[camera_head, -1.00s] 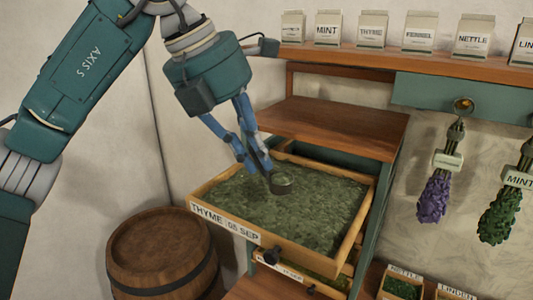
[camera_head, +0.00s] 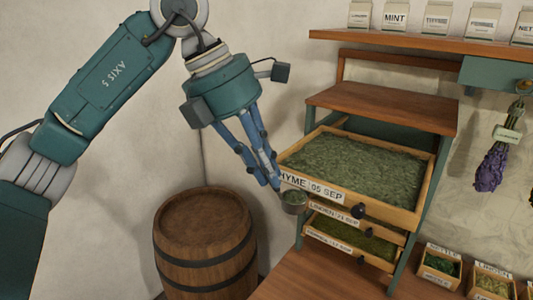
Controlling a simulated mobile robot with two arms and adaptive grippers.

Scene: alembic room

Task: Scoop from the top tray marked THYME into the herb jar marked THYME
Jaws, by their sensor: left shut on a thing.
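The top tray (camera_head: 432,180) is a pulled-out wooden drawer full of dried green herb, labelled THYME 05 SEP. My left gripper (camera_head: 270,181) is shut on a small dark scoop (camera_head: 295,208), in front of the tray's left front corner. The scoop's bowl is up and holds some green herb; it overlaps the label in the picture. Its handle is mostly hidden between the fingers. A pale carton marked THYME (camera_head: 437,19) stands on the upper shelf; I see no glass jar with that name. My right gripper is not in view.
Below are two more labelled trays (camera_head: 352,238). A wooden barrel (camera_head: 205,240) stands left, under my left arm. Small labelled boxes (camera_head: 440,266) sit on the lower right surface. Several cartons line the upper shelf (camera_head: 400,41). A lavender bunch (camera_head: 491,168) hangs at right.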

